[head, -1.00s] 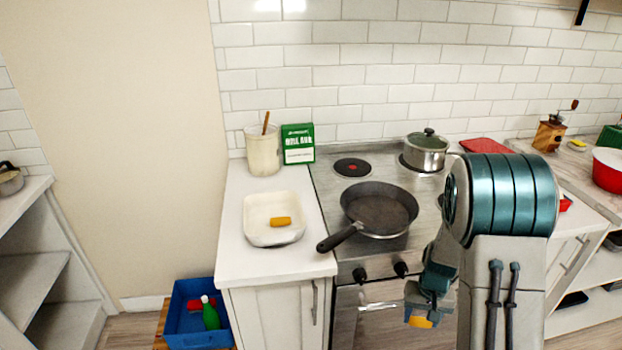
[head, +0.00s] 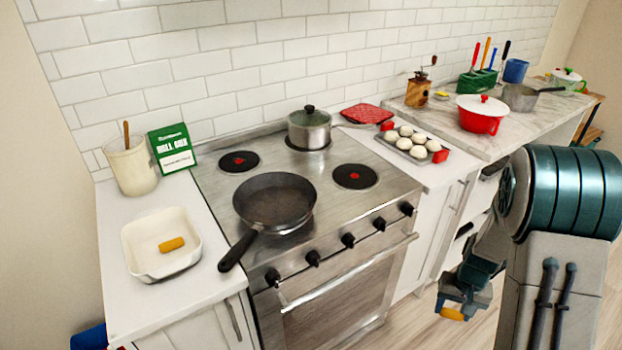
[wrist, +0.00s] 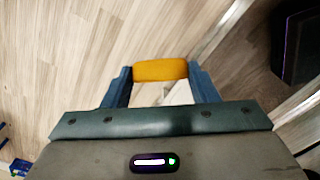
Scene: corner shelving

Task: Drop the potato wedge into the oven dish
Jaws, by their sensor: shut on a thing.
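My gripper (head: 455,306) is at the lower right in the head view, low in front of the cabinets and above the floor. It is shut on an orange-yellow potato wedge (head: 452,314), which also shows between the two fingers in the wrist view (wrist: 160,71). The white oven dish (head: 135,256) stands on the counter left of the stove, well to the left of my gripper. Another orange-yellow wedge (head: 171,244) lies inside the dish.
A dark frying pan (head: 275,203) sits on the stove, its handle pointing toward the dish. A lidded pot (head: 310,128) stands behind it. A green box (head: 172,150) and a white crock (head: 131,168) stand behind the dish. A tray of eggs (head: 412,147) is right of the stove.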

